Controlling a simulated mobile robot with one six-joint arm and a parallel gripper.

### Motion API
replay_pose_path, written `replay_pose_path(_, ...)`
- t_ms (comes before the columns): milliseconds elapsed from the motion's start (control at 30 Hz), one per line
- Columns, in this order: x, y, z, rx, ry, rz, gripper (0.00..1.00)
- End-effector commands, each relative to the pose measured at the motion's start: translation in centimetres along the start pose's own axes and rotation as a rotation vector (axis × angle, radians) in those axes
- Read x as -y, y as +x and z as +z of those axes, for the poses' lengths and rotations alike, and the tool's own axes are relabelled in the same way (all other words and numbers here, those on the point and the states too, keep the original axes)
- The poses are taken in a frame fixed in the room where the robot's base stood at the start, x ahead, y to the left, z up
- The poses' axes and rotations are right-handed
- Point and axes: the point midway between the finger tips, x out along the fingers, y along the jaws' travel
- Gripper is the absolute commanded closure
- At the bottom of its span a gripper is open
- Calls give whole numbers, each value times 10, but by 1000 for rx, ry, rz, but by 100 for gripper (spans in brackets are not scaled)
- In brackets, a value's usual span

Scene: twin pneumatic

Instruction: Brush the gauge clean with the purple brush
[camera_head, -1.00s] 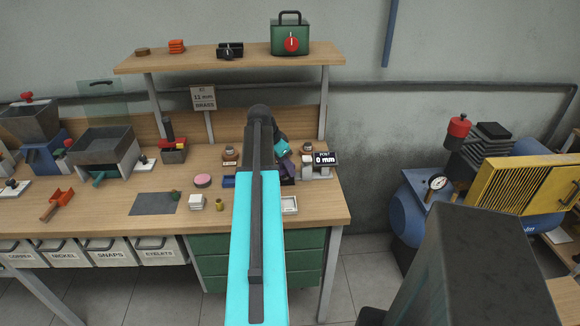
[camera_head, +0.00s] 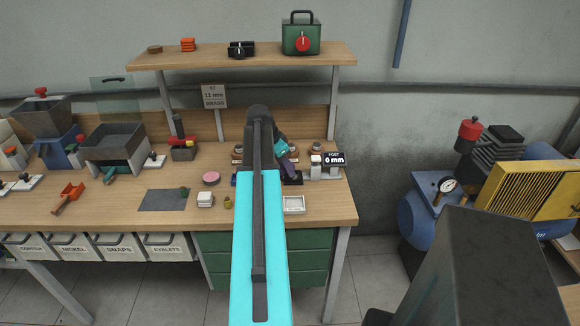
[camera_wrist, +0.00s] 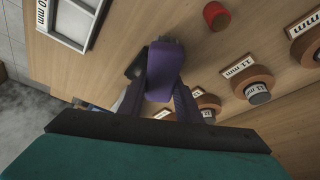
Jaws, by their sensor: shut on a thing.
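My gripper (camera_wrist: 160,95) is shut on the purple brush (camera_wrist: 164,70), seen from above in the wrist view. A short grey end shows at the brush's far side, over the wooden bench. In the head view my gripper (camera_head: 288,168) is a small dark purple shape at the bench's right part, partly behind my arm. A digital gauge (camera_head: 334,159) reading 0 mm stands just right of it, apart from it. A round dial gauge (camera_head: 447,185) sits on the blue compressor, far to the right. I cannot tell whether either is dirty.
A white tray (camera_head: 294,204) lies near the bench's front edge; a tray (camera_wrist: 74,22) also shows in the wrist view. Labelled wooden discs (camera_wrist: 255,88) and a red cylinder (camera_wrist: 216,15) stand close to the brush. A shelf (camera_head: 240,56) spans above the bench.

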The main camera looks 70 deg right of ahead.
Motion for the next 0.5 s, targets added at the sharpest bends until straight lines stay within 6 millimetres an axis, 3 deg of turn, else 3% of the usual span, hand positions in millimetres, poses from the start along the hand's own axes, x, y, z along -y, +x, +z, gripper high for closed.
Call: replay_pose_path(500,2,-4,2,3,0,0,100)
